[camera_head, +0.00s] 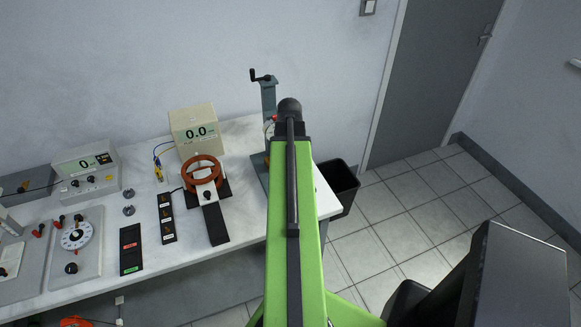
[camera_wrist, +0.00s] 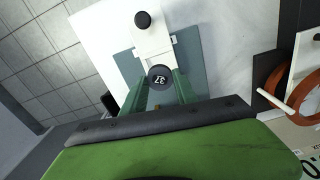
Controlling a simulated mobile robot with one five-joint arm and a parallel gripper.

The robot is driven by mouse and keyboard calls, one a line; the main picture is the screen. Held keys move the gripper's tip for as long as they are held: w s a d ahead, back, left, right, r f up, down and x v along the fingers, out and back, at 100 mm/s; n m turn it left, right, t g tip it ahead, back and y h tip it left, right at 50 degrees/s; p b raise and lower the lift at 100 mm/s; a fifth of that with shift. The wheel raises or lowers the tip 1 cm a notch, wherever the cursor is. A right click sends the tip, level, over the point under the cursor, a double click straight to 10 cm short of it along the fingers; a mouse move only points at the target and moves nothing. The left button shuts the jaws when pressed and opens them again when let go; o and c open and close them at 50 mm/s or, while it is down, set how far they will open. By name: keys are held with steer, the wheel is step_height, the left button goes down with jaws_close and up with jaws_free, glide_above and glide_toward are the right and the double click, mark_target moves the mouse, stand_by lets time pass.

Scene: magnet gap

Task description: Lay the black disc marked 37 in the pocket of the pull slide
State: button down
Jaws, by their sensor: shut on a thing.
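The black disc marked 37 (camera_wrist: 159,79) shows in the wrist view, with its white number facing up at the camera. My gripper (camera_wrist: 160,73) has its two green fingers on either side of the disc and is shut on it. Just beyond the disc is the white pull slide (camera_wrist: 152,42) with a black knob (camera_wrist: 143,19). It lies over a blue-grey base plate (camera_wrist: 190,60). The disc is over or at the near end of the slide; I cannot tell its height. The pocket is not clearly visible. In the head view my arm hides the gripper, the disc and the slide.
A grey crank stand (camera_head: 268,98) rises behind my arm. An orange coil (camera_head: 202,168) and a meter reading 0.0 (camera_head: 194,130) stand left of it. A black bin (camera_head: 340,183) is right of the bench. Several boxes and dials fill the bench's left side.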

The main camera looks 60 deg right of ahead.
steer(key=shift+f+b, duration=2.5)
steer(key=shift+f, duration=0.2)
steer(key=shift+f, duration=0.15)
steer(key=c, duration=0.9)
jaws_free()
steer(key=c, duration=0.5)
step_height(320, 180, up, 5)
steer(key=p, duration=0.4)
steer(key=shift+f, duration=0.25)
